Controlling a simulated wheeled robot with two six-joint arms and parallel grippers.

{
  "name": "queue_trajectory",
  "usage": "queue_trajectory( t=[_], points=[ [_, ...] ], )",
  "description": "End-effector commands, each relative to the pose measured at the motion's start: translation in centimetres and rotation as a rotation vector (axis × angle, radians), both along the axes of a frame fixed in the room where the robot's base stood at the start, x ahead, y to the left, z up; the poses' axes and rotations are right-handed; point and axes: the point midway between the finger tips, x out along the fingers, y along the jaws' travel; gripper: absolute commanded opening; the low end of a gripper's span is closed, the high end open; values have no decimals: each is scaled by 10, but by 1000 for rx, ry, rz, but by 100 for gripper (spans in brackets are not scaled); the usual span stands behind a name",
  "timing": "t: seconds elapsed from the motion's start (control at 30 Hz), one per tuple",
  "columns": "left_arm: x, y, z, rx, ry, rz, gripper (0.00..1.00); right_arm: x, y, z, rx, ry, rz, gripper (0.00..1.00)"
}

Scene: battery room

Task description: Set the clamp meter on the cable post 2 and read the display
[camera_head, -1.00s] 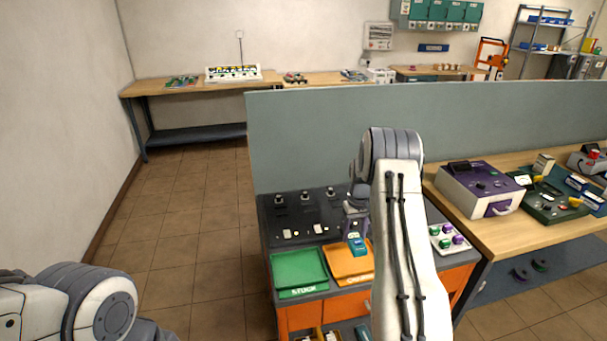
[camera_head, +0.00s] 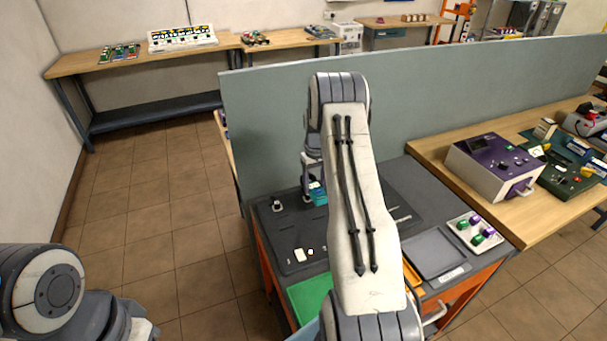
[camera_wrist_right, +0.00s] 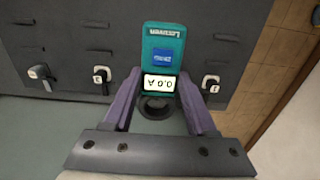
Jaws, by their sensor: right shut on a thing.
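The clamp meter (camera_wrist_right: 162,50) is teal with a blue patch and a black ring at its jaw end. Its lit display (camera_wrist_right: 159,84) reads 0.0 A, upside down in the right wrist view. My right gripper (camera_wrist_right: 160,100) is shut on it with purple fingers. The meter also shows in the head view (camera_head: 317,193), above the back of the dark panel. Cable post 2 (camera_wrist_right: 102,75) stands left of the meter in the wrist view, apart from its body; the ring shows no post in it. My left gripper is out of view.
Post 1 (camera_wrist_right: 211,84) is right of the meter and post 3 (camera_wrist_right: 41,73) is at far left in the wrist view. A grey-green partition (camera_head: 270,120) stands behind the panel. A green tray (camera_head: 310,295), grey tray (camera_head: 435,250) and purple-topped instrument (camera_head: 490,165) are nearby.

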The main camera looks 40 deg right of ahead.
Motion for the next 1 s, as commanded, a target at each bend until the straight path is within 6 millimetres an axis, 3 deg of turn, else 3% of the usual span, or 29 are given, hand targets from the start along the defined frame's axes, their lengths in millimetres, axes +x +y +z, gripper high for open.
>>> queue_trajectory(
  t=[0.27, 0.7, 1.0],
  points=[
    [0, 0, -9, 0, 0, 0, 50, -1, -2, -12, 0, 0, -2, 0],
    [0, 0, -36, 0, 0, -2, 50, 1, 1, -54, 0, -1, 1, 0],
    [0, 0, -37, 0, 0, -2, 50, 1, 1, -57, 0, -1, 2, 0]
  ],
)
